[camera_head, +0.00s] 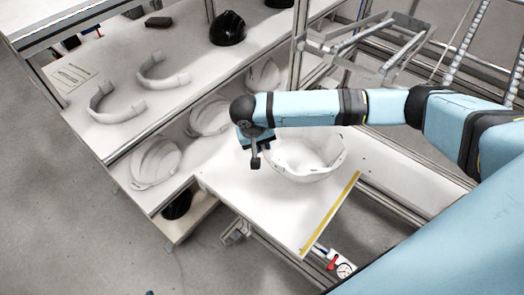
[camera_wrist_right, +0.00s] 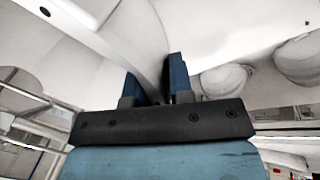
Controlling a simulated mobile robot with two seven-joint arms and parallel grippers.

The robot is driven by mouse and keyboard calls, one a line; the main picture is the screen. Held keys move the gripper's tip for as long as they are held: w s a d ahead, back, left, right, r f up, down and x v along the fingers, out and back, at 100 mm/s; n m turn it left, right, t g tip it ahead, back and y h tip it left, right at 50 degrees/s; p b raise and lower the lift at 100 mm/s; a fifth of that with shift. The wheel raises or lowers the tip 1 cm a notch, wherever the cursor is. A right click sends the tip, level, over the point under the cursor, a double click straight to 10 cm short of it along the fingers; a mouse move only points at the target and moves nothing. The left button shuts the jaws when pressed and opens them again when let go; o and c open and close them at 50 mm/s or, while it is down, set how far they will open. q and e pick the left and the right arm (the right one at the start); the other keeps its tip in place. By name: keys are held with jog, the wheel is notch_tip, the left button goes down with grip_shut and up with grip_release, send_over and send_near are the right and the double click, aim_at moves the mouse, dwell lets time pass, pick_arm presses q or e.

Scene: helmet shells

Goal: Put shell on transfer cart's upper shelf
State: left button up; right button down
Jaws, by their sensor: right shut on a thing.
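A white helmet shell (camera_head: 312,160) lies hollow side up over a white shelf with a yellow front edge strip (camera_head: 300,238), which looks like the transfer cart's upper shelf. My right gripper (camera_head: 254,152) is at the shell's left rim. In the right wrist view, the blue fingers (camera_wrist_right: 155,85) are shut on the shell's thin wall (camera_wrist_right: 143,35). I cannot tell whether the shell touches the shelf or hangs just above it. My left gripper is not in view.
A rack at the left holds several white shells (camera_head: 155,162) on its lower level. Its upper level holds white curved bands (camera_head: 115,105) and a black helmet (camera_head: 228,28). A metal frame (camera_head: 365,40) stands behind my arm. A gauge (camera_head: 343,269) sits below the shelf's front edge.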

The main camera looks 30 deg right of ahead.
jog(key=shift+f, duration=2.15)
jog(key=c, duration=1)
grip_release()
jog(key=shift+f, duration=0.1)
